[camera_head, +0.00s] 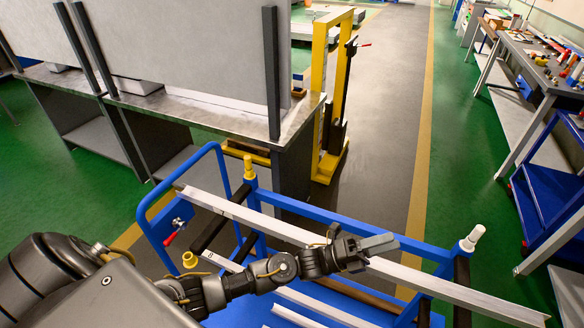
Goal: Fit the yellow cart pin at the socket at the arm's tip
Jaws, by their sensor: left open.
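A yellow pin (249,169) stands upright at the back left corner of the blue cart (330,232). A second yellow piece (190,260), short and round, shows at the near left of the cart beside my left arm; I cannot tell whether it is a pin or a socket. A white pin (473,238) stands tilted at the cart's right end, by a dark arm. My left gripper (376,246) is open over a long metal profile, with nothing seen between its fingers; I cannot tell whether it touches the profile. My right gripper is not in view.
The long profile (450,288) lies slantwise across the cart, and more profiles (325,308) lie lower down. A red-handled clamp (175,230) is at the left. A grey workbench (205,125) and yellow frame (322,90) stand behind. The aisle (385,120) beyond is clear.

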